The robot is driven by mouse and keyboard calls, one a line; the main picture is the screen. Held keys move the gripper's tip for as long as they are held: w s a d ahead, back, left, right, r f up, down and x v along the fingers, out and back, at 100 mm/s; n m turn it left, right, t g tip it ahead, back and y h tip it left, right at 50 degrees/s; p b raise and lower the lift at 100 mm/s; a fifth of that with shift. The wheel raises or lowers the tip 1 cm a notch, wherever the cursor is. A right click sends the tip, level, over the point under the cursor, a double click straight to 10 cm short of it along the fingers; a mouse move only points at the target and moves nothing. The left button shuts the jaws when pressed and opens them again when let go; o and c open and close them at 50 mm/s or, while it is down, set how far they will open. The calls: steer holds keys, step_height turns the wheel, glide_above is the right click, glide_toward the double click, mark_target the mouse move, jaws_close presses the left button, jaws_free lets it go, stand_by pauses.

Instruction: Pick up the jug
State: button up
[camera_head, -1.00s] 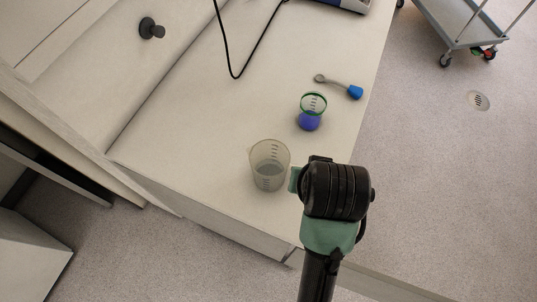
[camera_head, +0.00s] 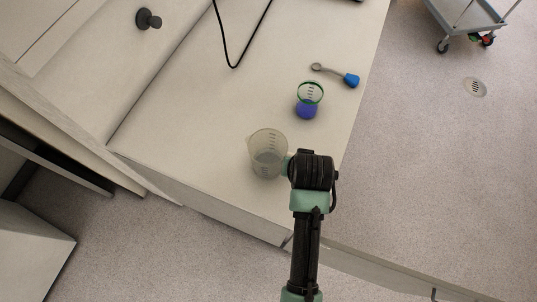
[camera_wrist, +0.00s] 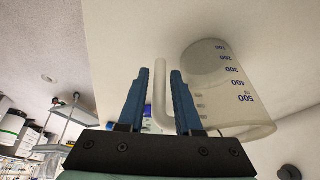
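The jug (camera_head: 267,154) is a clear, graduated plastic beaker with a spout, standing upright near the front edge of the pale counter (camera_head: 215,125). In the wrist view, the jug (camera_wrist: 225,90) shows blue volume marks and a pale upright handle (camera_wrist: 160,92). My gripper (camera_wrist: 155,100) has two blue fingers, apart, with the handle between them. A gap shows beside the handle, so the fingers do not look closed on it. In the head view my gripper (camera_head: 288,166) is at the jug's right side, its fingers mostly hidden by the wrist.
A small green-rimmed cup with blue-purple contents (camera_head: 307,105) stands behind the jug. A blue-ended spoon-like tool (camera_head: 338,74) lies beyond it. A grey cart (camera_head: 466,22) stands on the floor at right.

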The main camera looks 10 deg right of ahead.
steer(key=shift+w+d+f, duration=0.1)
steer(key=shift+w+f, duration=0.15)
steer(key=shift+f, duration=0.4)
jaws_close()
stand_by(1.0)
